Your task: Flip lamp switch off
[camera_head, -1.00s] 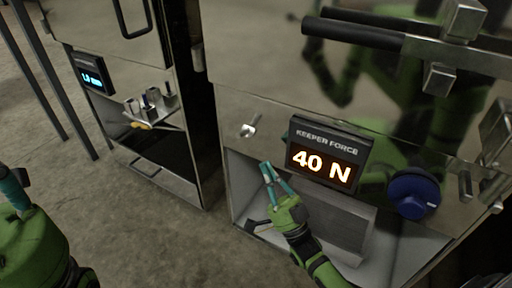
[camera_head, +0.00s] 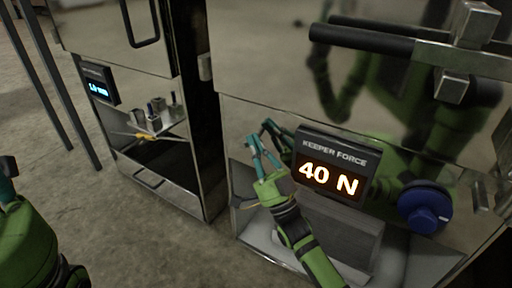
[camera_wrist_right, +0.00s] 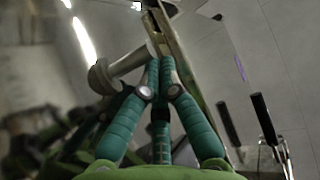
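The lamp switch is a small metal toggle lever (camera_wrist_right: 112,70) on the shiny panel. In the right wrist view its rounded end points left, and it lies just left of my fingertips; I cannot tell whether they touch. In the head view my right gripper covers the lever. My right gripper (camera_head: 254,140) has its teal fingers drawn together at the panel, left of the force display; it also shows in the right wrist view (camera_wrist_right: 155,62). Nothing shows between its fingertips. My left gripper (camera_head: 7,180) is partly cut off at the left edge.
The "KEEPER FORCE" display (camera_head: 330,168) reads 40 N, close right of my right gripper. A blue knob (camera_head: 424,207) and a thick black-gripped handle (camera_head: 362,40) are farther right. A cabinet with a small shelf (camera_head: 150,128) stands at left. Floor between is clear.

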